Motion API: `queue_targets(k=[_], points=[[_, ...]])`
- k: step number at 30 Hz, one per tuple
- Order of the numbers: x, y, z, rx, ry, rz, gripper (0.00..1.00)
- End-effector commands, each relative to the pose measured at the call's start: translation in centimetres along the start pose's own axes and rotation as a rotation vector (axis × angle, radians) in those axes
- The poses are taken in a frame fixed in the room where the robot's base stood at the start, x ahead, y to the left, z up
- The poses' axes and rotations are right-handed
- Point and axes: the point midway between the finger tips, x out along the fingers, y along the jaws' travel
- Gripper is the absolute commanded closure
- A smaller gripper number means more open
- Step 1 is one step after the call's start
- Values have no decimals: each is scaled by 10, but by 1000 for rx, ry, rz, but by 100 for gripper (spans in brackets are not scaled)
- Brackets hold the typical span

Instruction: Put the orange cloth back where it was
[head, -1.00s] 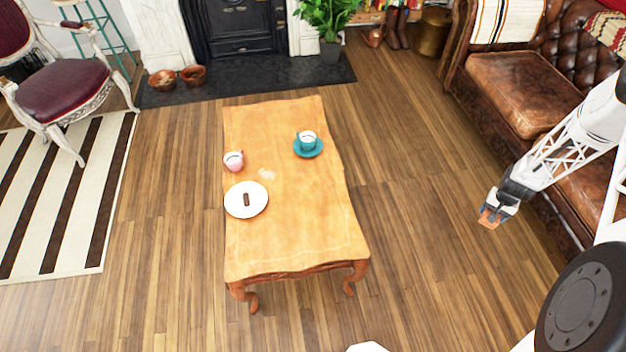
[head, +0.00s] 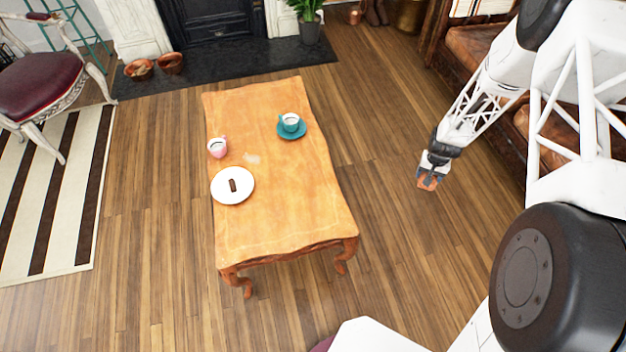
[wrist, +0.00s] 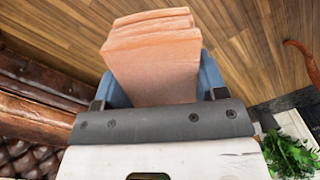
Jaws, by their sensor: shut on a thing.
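The orange cloth (wrist: 153,62) is folded into a thick block and sits between the blue fingers of my gripper (wrist: 205,78) in the wrist view. My gripper is shut on it. In the head view my gripper (head: 428,178) hangs over the wooden floor, right of the coffee table and in front of the sofa, with a small orange patch of the cloth (head: 427,184) at its tip. The cloth touches nothing but the gripper as far as I can see.
The wooden coffee table (head: 285,210) holds a white plate (head: 224,195) with a brown bar, a pink cup (head: 217,147) and a teal cup on a saucer (head: 291,131). A brown leather sofa (head: 487,52) stands at the right.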

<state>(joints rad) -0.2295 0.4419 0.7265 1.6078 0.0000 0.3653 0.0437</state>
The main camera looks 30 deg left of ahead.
Motion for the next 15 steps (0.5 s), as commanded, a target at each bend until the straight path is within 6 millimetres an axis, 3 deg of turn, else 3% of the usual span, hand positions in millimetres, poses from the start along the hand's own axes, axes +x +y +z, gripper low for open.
queue_targets(k=[3,15], points=[[0,-32,8,-37,-1,0,61],[3,-126,39,-145,0,0,61]])
